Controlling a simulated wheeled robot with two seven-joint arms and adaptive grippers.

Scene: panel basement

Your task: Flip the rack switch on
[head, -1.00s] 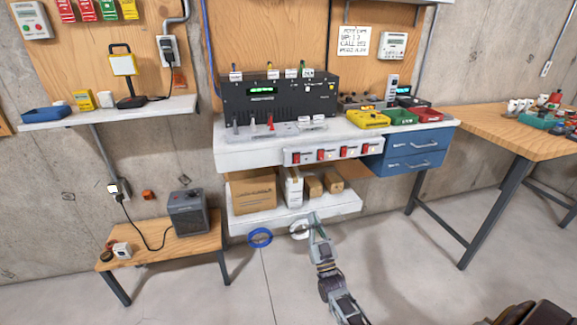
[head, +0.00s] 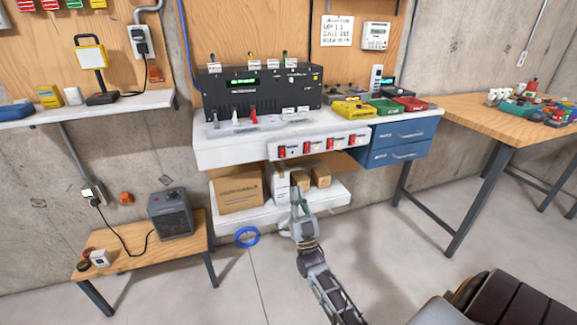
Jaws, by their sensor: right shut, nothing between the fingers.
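The black rack unit (head: 262,92) with a green display stands on the white bench. A row of lever switches with small labels sits in front of it, one with a red lever (head: 253,116). A white strip with several red rocker switches (head: 320,144) is on the bench's front edge. The labels are too small to read, so I cannot tell which is the rack switch. My right gripper (head: 298,190) is shut and empty, pointing up in front of the lower shelf, below the strip and apart from it. My left gripper is not in view.
Blue drawers (head: 400,143) are under the bench's right end. A low wooden table (head: 195,233) stands left. A dark object (head: 490,298) fills the lower right corner.

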